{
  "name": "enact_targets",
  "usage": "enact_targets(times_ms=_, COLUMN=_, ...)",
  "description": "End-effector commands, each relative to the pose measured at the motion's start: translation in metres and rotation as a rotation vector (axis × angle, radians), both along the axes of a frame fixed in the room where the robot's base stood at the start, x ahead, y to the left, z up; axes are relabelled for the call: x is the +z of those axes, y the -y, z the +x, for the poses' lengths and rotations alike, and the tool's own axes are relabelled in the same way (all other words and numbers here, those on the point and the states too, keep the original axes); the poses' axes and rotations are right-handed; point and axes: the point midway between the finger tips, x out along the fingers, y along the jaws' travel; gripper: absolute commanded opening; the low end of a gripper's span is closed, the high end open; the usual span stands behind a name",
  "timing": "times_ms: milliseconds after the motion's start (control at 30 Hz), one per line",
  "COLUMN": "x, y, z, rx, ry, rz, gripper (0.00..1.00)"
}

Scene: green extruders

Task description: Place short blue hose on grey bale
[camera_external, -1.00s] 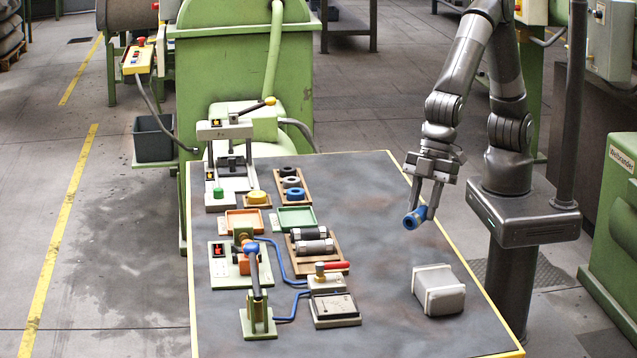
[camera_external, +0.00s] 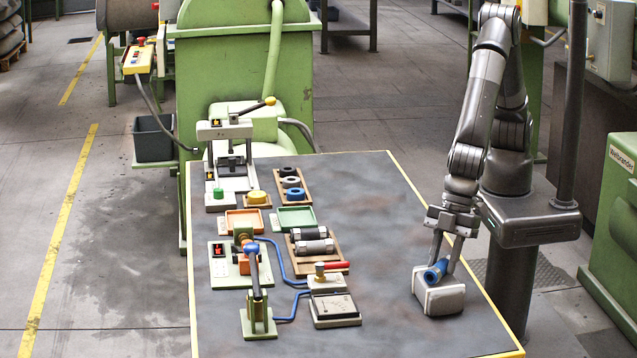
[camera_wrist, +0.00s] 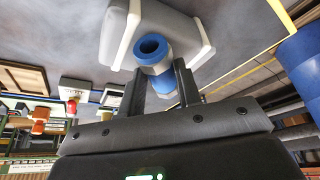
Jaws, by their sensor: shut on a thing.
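The short blue hose (camera_external: 436,270) is a small blue tube with an open end. My gripper (camera_external: 443,271) is shut on it, one finger on each side. The grey bale (camera_external: 439,298) is a light grey block with pale end bands near the table's right edge. In the external view the hose is at the top of the bale; I cannot tell whether it touches. In the wrist view the hose (camera_wrist: 155,52) shows its round opening between my fingers, in front of the bale (camera_wrist: 170,22).
The table (camera_external: 385,220) has a yellow edge and is clear around the bale's left side. A wooden tray with dark cylinders (camera_external: 313,246), a grey block with a red handle (camera_external: 328,281) and a blue-hosed fixture (camera_external: 255,270) stand to the left.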

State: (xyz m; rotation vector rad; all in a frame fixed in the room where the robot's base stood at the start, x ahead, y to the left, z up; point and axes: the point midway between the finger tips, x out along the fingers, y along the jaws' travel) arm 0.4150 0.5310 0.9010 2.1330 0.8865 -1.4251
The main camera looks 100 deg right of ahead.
Motion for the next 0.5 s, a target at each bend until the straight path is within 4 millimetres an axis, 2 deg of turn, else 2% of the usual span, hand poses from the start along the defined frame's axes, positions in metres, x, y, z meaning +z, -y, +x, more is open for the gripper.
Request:
enact_targets(times_ms=200, x=-0.003, y=0.0002, z=0.0, rx=0.0, ry=-0.001, rz=-0.001, gripper=0.08)
enact_targets(times_ms=233, x=-0.0029, y=0.0002, z=0.0001, rx=0.0, ry=-0.001, rz=-0.001, gripper=0.33)
enact_targets(times_ms=500, x=-0.0026, y=0.0002, z=0.0001, rx=0.0, ry=-0.001, rz=-0.001, gripper=0.53)
